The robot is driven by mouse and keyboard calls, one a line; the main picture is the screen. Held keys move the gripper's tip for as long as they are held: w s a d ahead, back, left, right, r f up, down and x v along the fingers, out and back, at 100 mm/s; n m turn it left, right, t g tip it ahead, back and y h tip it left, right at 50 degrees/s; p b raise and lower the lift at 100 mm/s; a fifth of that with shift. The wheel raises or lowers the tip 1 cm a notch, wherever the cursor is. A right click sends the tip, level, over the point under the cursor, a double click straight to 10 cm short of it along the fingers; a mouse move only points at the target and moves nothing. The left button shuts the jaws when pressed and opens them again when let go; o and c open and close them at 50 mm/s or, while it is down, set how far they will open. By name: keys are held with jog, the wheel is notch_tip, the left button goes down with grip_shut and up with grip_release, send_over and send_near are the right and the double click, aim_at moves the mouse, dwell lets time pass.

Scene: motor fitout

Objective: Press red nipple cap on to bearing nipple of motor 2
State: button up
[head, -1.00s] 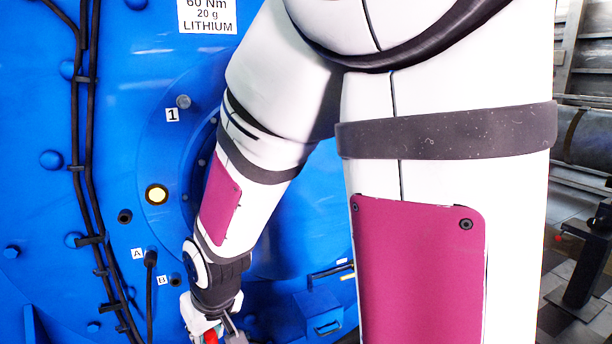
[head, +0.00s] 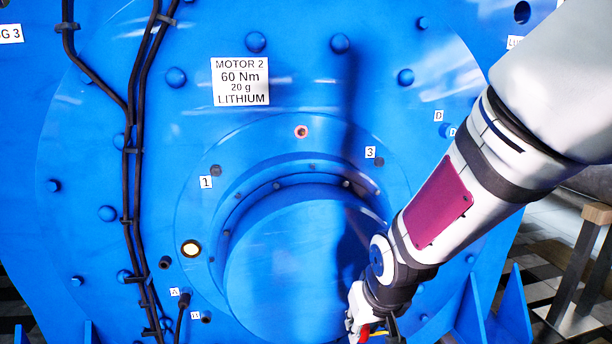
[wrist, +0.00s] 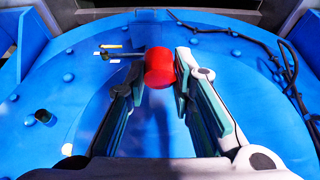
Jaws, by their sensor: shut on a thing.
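My gripper (wrist: 158,88) is shut on the red nipple cap (wrist: 160,68), which sits between the fingertips in the wrist view. In the head view my gripper (head: 362,325) is low, in front of the lower right of the motor's round hub, with a bit of red (head: 364,334) showing at the bottom edge. Motor 2 (head: 300,230) is the large blue housing, with its name on a white label (head: 240,81). A small pinkish-ringed fitting (head: 301,132) sits above the hub, perhaps the bearing nipple. The cap is well apart from it.
Dark fittings stand beside tags 1 (head: 215,170) and 3 (head: 379,161). Black cables (head: 130,190) run down the left side. Bolt heads stick out of the blue face. A post (head: 580,265) stands at the right.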

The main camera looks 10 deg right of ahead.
jog(key=s+r+p, duration=1.7)
jog(key=r+p, duration=0.3)
jog(key=r, duration=0.2)
jog(key=w+r+n+t+y, duration=0.3)
jog(key=w+n+t, duration=0.3)
jog(key=w+n, duration=0.4)
jog(key=w+r+n+t+y, duration=0.3)
jog(key=w+r+n+t, duration=0.2)
jog(key=w+n, duration=0.6)
jog(key=shift+w+r+n+t+y, duration=0.15)
jog(key=shift+w+n+t+y, duration=0.2)
jog(key=shift+n, duration=0.35)
